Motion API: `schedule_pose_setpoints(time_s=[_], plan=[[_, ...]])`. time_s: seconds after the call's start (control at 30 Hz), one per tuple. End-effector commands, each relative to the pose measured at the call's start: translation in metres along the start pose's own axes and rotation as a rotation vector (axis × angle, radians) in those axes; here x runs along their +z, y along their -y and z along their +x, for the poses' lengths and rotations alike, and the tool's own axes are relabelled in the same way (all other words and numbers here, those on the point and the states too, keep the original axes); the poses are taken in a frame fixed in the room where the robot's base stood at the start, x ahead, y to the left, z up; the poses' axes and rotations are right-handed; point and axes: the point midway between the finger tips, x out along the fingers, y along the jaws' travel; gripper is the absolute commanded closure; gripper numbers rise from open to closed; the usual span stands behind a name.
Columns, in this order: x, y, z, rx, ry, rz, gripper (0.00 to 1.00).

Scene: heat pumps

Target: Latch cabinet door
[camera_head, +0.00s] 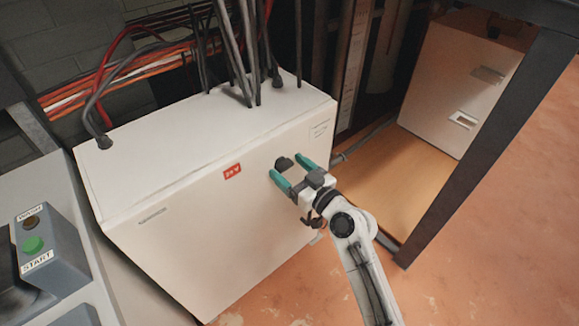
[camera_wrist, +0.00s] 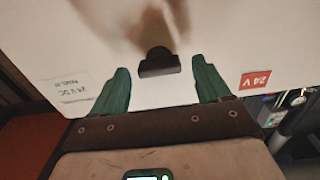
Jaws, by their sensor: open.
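The white cabinet (camera_head: 215,215) has a pale front door with a red label (camera_head: 232,171) and a small black latch (camera_head: 284,162). In the wrist view the dark latch (camera_wrist: 158,62) stands out from the white door (camera_wrist: 225,35), centred beyond the fingertips. My gripper (camera_head: 288,166) is open, its teal fingers pointing at the door on either side of the latch. In the wrist view the gripper (camera_wrist: 160,75) has clear space between each finger and the latch. I cannot tell whether the door is fully closed or whether the fingertips touch it.
Black cables (camera_head: 232,45) rise from the cabinet top. A grey control box (camera_head: 42,245) with a green START button stands at left. A dark post (camera_head: 490,130) and a pale box (camera_head: 460,85) are at right. In the wrist view small parts and cables (camera_wrist: 290,105) show past the door edge.

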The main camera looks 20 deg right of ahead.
Motion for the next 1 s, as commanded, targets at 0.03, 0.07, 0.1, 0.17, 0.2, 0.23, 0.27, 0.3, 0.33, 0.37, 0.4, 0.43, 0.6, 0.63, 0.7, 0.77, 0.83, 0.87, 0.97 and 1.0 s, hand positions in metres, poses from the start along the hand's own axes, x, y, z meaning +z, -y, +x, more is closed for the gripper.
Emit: schedule_pose_setpoints(time_s=[0.03,0.07,0.1,0.17,0.2,0.23,0.27,0.3,0.33,0.37,0.4,0.43,0.6,0.63,0.7,0.77,0.83,0.87,0.97,1.0], plan=[[-0.0004,0.0002,0.0034,-0.001,0.000,0.000,0.23],[-0.0001,0.0002,0.0045,-0.001,0.000,0.000,0.23],[0.0001,0.0003,0.0055,-0.001,0.001,0.000,0.23],[0.0002,0.0003,0.0062,-0.001,0.001,0.000,0.23],[0.0003,0.0003,0.0063,-0.001,0.001,0.000,0.23],[0.0003,0.0003,0.0063,-0.001,0.001,-0.001,0.23],[0.0003,0.0003,0.0063,-0.001,0.001,-0.001,0.23],[0.0003,0.0003,0.0062,-0.001,0.001,-0.001,0.23],[0.0003,0.0003,0.0062,-0.001,0.001,-0.001,0.23],[0.0003,0.0003,0.0061,-0.001,0.001,-0.001,0.23],[0.0003,0.0003,0.0061,-0.001,0.001,-0.001,0.26],[0.0002,0.0003,0.0061,-0.001,0.001,-0.001,0.29],[0.0002,0.0002,0.0060,0.000,0.001,-0.001,0.45],[0.0002,0.0002,0.0060,0.000,0.001,-0.001,0.48],[0.0002,0.0002,0.0059,0.000,0.001,-0.001,0.55],[0.0002,0.0002,0.0059,0.000,0.001,-0.001,0.61],[0.0002,0.0002,0.0059,0.000,0.001,-0.001,0.67],[0.0002,0.0002,0.0059,0.000,0.001,-0.001,0.70],[0.0002,0.0002,0.0059,0.000,0.001,-0.001,0.79],[0.0002,0.0002,0.0059,0.000,0.001,0.000,0.79]])
